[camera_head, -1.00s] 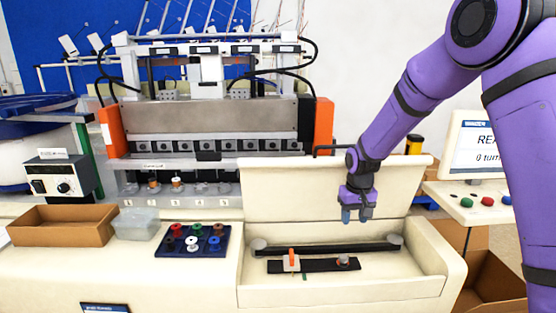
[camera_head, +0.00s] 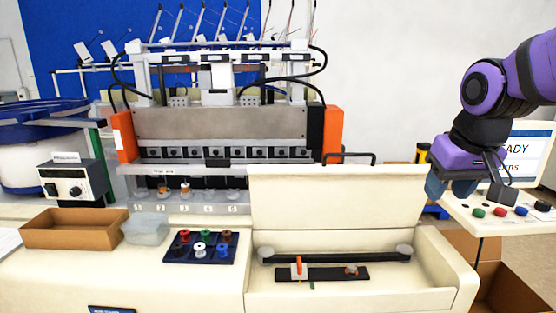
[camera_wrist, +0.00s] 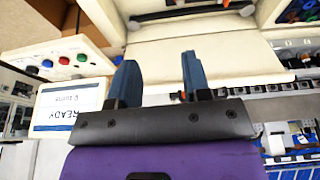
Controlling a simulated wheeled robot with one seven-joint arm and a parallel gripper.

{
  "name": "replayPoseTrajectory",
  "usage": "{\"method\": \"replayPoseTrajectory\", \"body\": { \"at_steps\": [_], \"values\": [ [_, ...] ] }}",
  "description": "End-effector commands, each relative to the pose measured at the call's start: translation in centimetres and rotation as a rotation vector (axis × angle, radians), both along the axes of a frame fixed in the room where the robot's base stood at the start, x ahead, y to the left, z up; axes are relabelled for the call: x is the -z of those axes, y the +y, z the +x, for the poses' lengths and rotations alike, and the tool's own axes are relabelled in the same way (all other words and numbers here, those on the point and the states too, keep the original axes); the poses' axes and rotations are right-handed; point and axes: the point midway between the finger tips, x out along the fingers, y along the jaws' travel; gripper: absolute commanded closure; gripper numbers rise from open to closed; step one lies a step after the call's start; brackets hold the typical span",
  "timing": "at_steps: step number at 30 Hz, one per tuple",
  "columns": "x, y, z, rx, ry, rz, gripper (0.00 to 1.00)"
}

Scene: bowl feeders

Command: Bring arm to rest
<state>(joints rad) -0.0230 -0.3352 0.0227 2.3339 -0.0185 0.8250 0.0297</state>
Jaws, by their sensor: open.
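My purple arm (camera_head: 490,85) is folded at the right side of the head view. My gripper (camera_head: 450,187) hangs in front of the control panel, right of the open cream lid, well above the bench. In the wrist view its two blue fingers (camera_wrist: 158,80) stand apart with nothing between them. The head view shows the fingers partly overlapping, seen from the side.
The control panel (camera_head: 480,211) with coloured buttons and its screen (camera_head: 525,150) are close behind my gripper. The raised lid (camera_head: 335,195) stands to its left. A spool tray (camera_head: 180,255), a brown box (camera_head: 72,238) and a winding machine (camera_head: 220,122) lie farther left.

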Motion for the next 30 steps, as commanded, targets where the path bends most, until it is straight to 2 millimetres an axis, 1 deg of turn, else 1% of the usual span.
{"method": "replayPoseTrajectory", "body": {
  "at_steps": [1, 5, 9, 12, 15, 18, 21, 30],
  "values": [
    [-0.6, -0.2, -1.5, 0.004, -0.019, 0.002, 0.56],
    [-1.4, -0.6, -5.1, 0.01, -0.056, 0.006, 0.56],
    [-1.8, -0.9, -8.8, 0.017, -0.095, 0.011, 0.56],
    [-1.7, -1.1, -10.9, 0.021, -0.116, 0.014, 0.56],
    [-1.6, -1.2, -12.3, 0.023, -0.132, 0.018, 0.56],
    [-1.5, -1.2, -13.2, 0.023, -0.141, 0.019, 0.56],
    [-1.4, -1.2, -13.5, 0.024, -0.143, 0.019, 0.56],
    [-1.4, -1.2, -13.5, 0.024, -0.143, 0.019, 0.56]
  ]
}}
